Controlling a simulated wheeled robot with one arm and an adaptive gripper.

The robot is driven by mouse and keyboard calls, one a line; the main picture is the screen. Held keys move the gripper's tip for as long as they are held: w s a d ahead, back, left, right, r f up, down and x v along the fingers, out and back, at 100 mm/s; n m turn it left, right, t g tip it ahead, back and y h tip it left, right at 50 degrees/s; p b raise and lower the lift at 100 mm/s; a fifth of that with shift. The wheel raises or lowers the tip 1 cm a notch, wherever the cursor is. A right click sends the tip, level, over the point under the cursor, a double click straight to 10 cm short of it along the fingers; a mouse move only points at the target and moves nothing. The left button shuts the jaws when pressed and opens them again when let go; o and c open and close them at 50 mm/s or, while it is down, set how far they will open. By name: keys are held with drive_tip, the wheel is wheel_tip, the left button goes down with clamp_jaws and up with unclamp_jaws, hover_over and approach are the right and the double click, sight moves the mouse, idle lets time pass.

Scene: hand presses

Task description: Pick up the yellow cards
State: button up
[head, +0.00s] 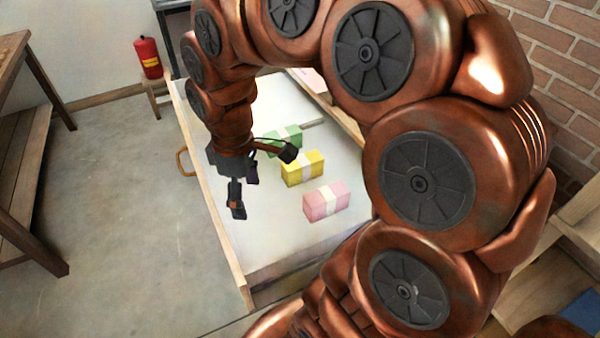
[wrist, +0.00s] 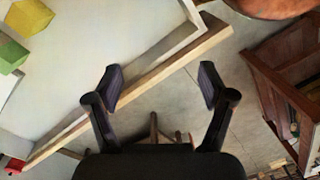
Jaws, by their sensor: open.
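The yellow cards (head: 302,168) are a block with a white band, lying on the white table top (head: 262,235) between a green block and a pink block in the head view. In the wrist view the yellow block (wrist: 12,54) shows at the upper left edge, partly cut off. My gripper (head: 262,182) is open and empty. In the head view it hangs over the table's left part, to the left of the yellow cards. In the wrist view its two fingers (wrist: 160,88) are wide apart, over the table's wooden edge and the floor.
The green block (head: 284,138) lies behind the yellow one and the pink block (head: 326,202) in front. A wooden rim (head: 212,190) borders the table. A red extinguisher (head: 148,57) stands on a stool (head: 157,88). A wooden bench (head: 22,160) is at left; floor between is clear.

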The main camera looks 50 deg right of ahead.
drive_tip(key=w+d+f+n+b, duration=0.35)
drive_tip(key=w+d+f, duration=0.25)
drive_tip(key=w+d, duration=0.45)
drive_tip(key=n+b, duration=0.2)
drive_tip(key=n, duration=0.2)
approach(303, 160)
drive_tip(key=shift+m+t, duration=0.25)
drive_tip(key=shift+t, duration=0.15)
drive_tip(key=f, duration=0.3)
drive_tip(key=s+a+f, duration=0.1)
drive_tip(key=f, duration=0.1)
drive_tip(key=shift+f, duration=0.15)
drive_tip(key=shift+d+f, duration=0.1)
drive_tip(key=shift+f, duration=0.15)
drive_tip(key=shift+w+d+f+p, duration=0.15)
drive_tip(key=shift+f+p, duration=0.1)
drive_tip(key=shift+f, duration=1.5)
drive_tip(key=shift+w+d+f+p, duration=0.1)
drive_tip(key=shift+d+f+p, duration=0.1)
drive_tip(key=shift+f, duration=1.6)
drive_tip(key=shift+c, duration=0.3)
drive_tip(key=c, duration=1.4)
drive_tip(key=shift+c, duration=0.2)
drive_tip(key=shift+r, duration=0.15)
